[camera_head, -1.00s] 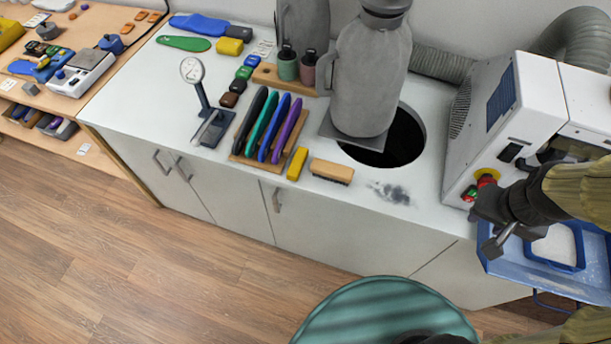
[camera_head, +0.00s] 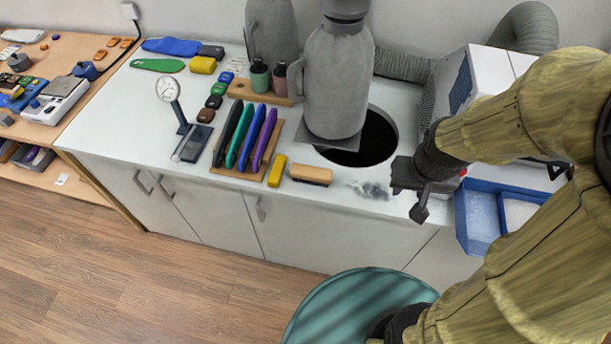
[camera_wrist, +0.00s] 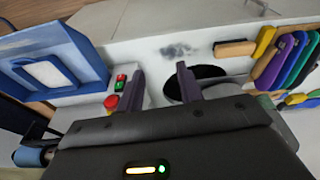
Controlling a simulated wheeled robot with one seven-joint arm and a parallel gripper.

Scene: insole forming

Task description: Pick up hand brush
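The hand brush (camera_head: 311,175) has a light wooden back and lies on the white counter near its front edge. It also shows in the wrist view (camera_wrist: 234,48), beyond my fingers and to the right. My gripper (camera_head: 421,196) is to the right of the brush, above the counter's front edge near the dust patch. In the wrist view my gripper (camera_wrist: 160,80) has its two dark fingers apart with nothing between them. The brush is apart from my gripper and fully visible.
A yellow block (camera_head: 277,170) lies just left of the brush. Behind it, a grey jug-like vessel (camera_head: 338,85) stands by a round black hole (camera_head: 375,140). A blue tray (camera_head: 463,225) hangs at the right. Dark dust (camera_head: 372,190) lies right of the brush.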

